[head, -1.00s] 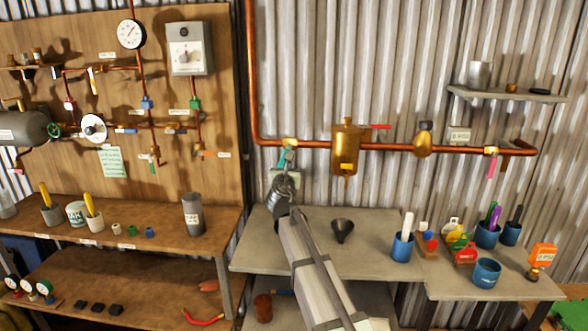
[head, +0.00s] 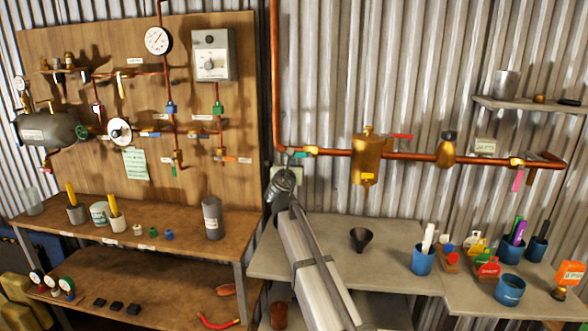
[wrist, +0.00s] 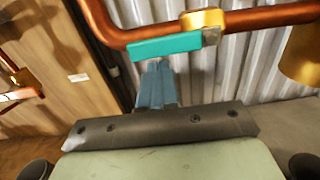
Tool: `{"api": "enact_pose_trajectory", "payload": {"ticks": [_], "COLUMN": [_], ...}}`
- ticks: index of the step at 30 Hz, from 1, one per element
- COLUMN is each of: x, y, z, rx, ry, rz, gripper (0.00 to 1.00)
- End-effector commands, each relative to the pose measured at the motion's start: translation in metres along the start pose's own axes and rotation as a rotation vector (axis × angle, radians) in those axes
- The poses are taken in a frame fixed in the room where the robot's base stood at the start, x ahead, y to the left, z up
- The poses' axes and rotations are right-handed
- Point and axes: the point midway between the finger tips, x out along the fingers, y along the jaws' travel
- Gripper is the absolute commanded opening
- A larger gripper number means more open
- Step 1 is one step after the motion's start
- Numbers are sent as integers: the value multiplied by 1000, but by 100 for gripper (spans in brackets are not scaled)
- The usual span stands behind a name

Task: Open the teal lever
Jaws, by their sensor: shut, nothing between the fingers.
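The teal lever (head: 305,150) sits on the brass valve at the left end of the copper pipe and now lies roughly along the pipe. In the wrist view the teal lever (wrist: 165,46) spans nearly level just below the pipe, its right end at the brass valve body (wrist: 204,20). My gripper (head: 291,162) is just below the lever. In the wrist view my gripper (wrist: 157,68) shows its blue-grey fingers shut and empty, their tips close under the lever. I cannot tell whether they touch it.
The copper pipe (head: 335,153) runs right past a brass vessel (head: 365,160) with a red lever (head: 401,136) and a valve with a pink lever (head: 517,181). A grey bench (head: 330,255) with a black funnel (head: 361,239) and blue cups stands below. A wooden panel is left.

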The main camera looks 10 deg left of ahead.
Motion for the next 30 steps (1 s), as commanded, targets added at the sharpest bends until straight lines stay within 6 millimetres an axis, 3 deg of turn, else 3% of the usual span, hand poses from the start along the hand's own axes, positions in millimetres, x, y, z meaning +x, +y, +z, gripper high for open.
{"api": "enact_pose_trajectory", "payload": {"ticks": [8, 22, 30], "x": [-3, -54, -60], "y": [-2, -2, -2], "z": [-5, -5, -5], "rx": [0, 0, 0], "ry": [0, 0, 0], "rz": [1, 1, 0], "gripper": [0, 0, 0]}}
